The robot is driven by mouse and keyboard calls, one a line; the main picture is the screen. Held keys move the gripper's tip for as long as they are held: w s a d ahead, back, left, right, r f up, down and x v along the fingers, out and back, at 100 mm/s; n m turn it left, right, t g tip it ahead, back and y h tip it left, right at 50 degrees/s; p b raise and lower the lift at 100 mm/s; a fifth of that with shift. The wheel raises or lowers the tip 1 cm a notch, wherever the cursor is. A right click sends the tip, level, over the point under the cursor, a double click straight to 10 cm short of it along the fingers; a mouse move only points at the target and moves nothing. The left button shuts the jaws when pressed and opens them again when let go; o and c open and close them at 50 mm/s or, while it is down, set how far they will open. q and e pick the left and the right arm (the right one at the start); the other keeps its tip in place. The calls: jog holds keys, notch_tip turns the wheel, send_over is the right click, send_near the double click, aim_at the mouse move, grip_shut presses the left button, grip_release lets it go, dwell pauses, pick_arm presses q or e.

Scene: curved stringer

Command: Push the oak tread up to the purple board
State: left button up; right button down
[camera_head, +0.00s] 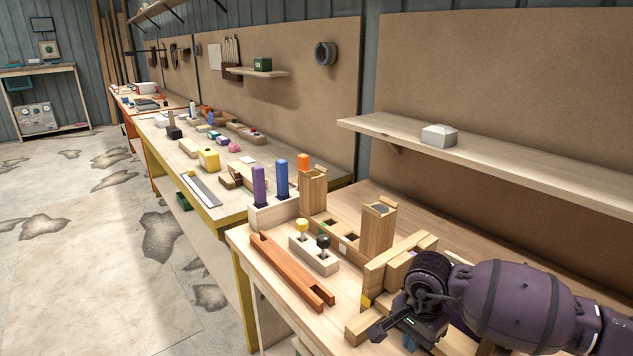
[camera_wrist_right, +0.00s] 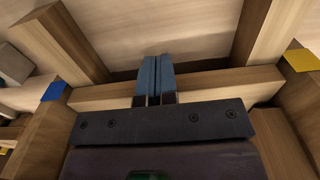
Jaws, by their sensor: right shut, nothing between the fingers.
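My right gripper (camera_head: 410,341) is low at the wooden frame near the front right of the bench in the head view. In the right wrist view its blue-grey fingers (camera_wrist_right: 154,76) are shut together with nothing between them. They reach over or against a pale wooden bar (camera_wrist_right: 215,86) that lies crosswise, perhaps the oak tread; contact is unclear. In the head view, light wooden pieces (camera_head: 388,268) form the frame beside my gripper, partly hidden by my arm. My left gripper is out of view.
A reddish-brown grooved beam (camera_head: 290,270) lies left on the bench. A block with yellow and black knobs (camera_head: 314,253) and a stand with purple and blue posts (camera_head: 271,213) are behind it. An upright wooden block (camera_head: 378,230) stands near the frame. A shelf (camera_head: 500,160) overhangs the back.

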jog(key=shift+w+d+b, duration=0.3)
jog(key=shift+w+d, duration=0.25)
jog(key=shift+d, duration=0.15)
jog(key=shift+w+d, duration=0.4)
jog(key=shift+d, duration=0.1)
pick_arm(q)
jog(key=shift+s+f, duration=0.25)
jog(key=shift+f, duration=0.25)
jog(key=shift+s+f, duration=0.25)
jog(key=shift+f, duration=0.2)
pick_arm(e)
jog(key=shift+a, duration=0.1)
jog(key=shift+s+a+r, duration=0.1)
jog(key=shift+s+a, duration=0.8)
jog(key=shift+a, duration=0.2)
pick_arm(q)
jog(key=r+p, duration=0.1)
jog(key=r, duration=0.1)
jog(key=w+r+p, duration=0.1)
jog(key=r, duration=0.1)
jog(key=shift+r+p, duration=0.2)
jog(key=shift+p, duration=0.2)
pick_arm(e)
notch_tip(320, 180, up, 7)
jog(key=shift+s, duration=0.1)
